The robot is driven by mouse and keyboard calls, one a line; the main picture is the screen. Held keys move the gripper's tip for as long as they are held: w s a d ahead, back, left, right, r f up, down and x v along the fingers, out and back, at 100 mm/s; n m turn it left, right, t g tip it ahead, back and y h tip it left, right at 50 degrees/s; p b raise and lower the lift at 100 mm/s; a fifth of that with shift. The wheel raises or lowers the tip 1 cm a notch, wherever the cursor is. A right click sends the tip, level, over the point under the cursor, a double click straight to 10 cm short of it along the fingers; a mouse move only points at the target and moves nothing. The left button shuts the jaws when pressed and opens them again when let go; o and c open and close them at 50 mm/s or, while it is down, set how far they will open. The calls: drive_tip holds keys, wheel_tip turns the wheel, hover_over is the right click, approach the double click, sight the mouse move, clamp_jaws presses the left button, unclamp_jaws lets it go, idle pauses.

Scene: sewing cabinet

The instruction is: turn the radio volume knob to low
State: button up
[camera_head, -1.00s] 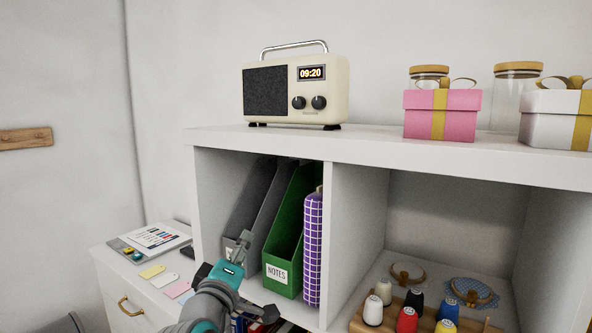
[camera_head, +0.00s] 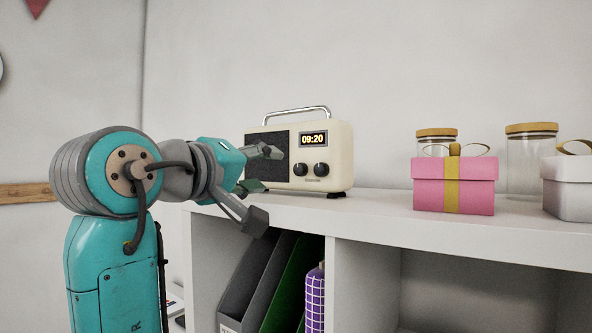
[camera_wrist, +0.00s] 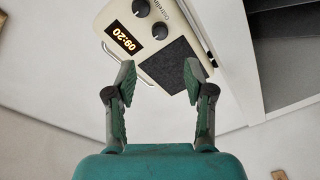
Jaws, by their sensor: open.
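The cream radio (camera_head: 340,150) stands on top of the white shelf, with a silver handle, a dark speaker grille and a display reading 09:20. Two dark knobs sit below the display: the left knob (camera_head: 299,169) and the right knob (camera_head: 321,170). Which one is the volume knob I cannot tell. My gripper (camera_head: 262,182) is open and empty, in front of the speaker side, left of the knobs. In the wrist view the radio appears upside down beyond the open fingers (camera_wrist: 158,85), with both knobs (camera_wrist: 150,19) near the top edge. No contact with the radio is clear.
A pink gift box (camera_head: 432,184), a white gift box (camera_head: 566,188) and glass jars (camera_head: 531,165) stand to the right on the shelf top (camera_head: 375,212). The shelf top between radio and pink box is clear. Magazine files and a purple roll (camera_head: 315,300) stand below.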

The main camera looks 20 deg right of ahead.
sight(298, 169)
drive_tip(key=x, duration=1)
drive_tip(key=shift+w+d, duration=0.15)
drive_tip(key=shift+d, duration=0.1)
clamp_jaws()
